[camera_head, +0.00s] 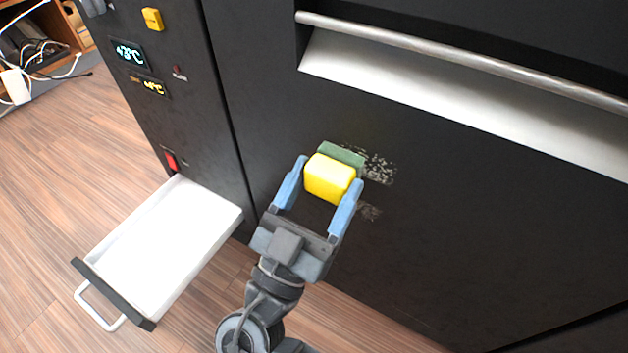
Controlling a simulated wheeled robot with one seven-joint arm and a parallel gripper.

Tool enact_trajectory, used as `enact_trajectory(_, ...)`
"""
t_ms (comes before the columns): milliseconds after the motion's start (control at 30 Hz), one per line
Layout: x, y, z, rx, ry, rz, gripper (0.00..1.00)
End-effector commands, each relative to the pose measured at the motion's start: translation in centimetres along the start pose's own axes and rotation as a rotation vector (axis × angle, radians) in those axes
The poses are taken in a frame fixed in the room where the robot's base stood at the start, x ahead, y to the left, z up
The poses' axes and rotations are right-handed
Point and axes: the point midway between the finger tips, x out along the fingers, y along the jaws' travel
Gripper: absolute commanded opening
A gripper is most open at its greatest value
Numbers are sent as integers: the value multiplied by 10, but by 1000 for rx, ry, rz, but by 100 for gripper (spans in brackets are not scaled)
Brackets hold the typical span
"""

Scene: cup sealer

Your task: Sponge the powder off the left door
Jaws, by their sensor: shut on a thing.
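My gripper (321,185) is shut on a sponge, with one blue finger on each side. The sponge (330,178) has a yellow body and a green face (342,153) turned toward the door. The green face is at the black door (450,220); I cannot tell for sure whether it touches. Pale speckled powder (379,168) shows on the door just right of the sponge. A fainter patch of powder (370,212) lies lower, beside the right finger. Any powder behind the sponge and fingers is hidden.
A metal handle bar (460,58) runs across the door above a white recessed strip (450,100). A control panel (140,70) with temperature displays stands at left. A white drawer (160,250) sticks out low at left, over wooden floor (60,180).

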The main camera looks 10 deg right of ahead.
Motion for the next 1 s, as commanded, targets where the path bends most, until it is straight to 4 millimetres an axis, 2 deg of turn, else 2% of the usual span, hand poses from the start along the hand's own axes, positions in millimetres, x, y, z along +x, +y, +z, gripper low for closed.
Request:
enact_trajectory(300,1,27,2,-3,-1,5,45)
enact_trajectory(667,2,39,2,-4,-2,8,45)
enact_trajectory(1000,1,65,1,-4,-1,8,45)
